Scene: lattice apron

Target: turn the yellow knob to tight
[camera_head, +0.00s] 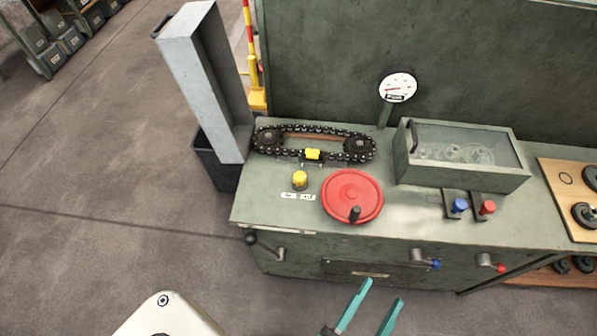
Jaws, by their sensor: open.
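The yellow knob (300,180) stands upright on the green bench top, left of a red handwheel and in front of a chain drive. Small white labels (298,197) lie just in front of it; their text is too small to read. My gripper (370,301) has two teal fingers. It is open and empty, low in the view in front of the bench, well apart from the knob and to its right.
The red handwheel (352,197) with a black handle sits right of the knob. The chain (315,143) carries a yellow block (313,154). A glass-lidded box (462,155), a gauge (398,88) and blue and red knobs stand further right. Levers (266,247) stick out of the bench front.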

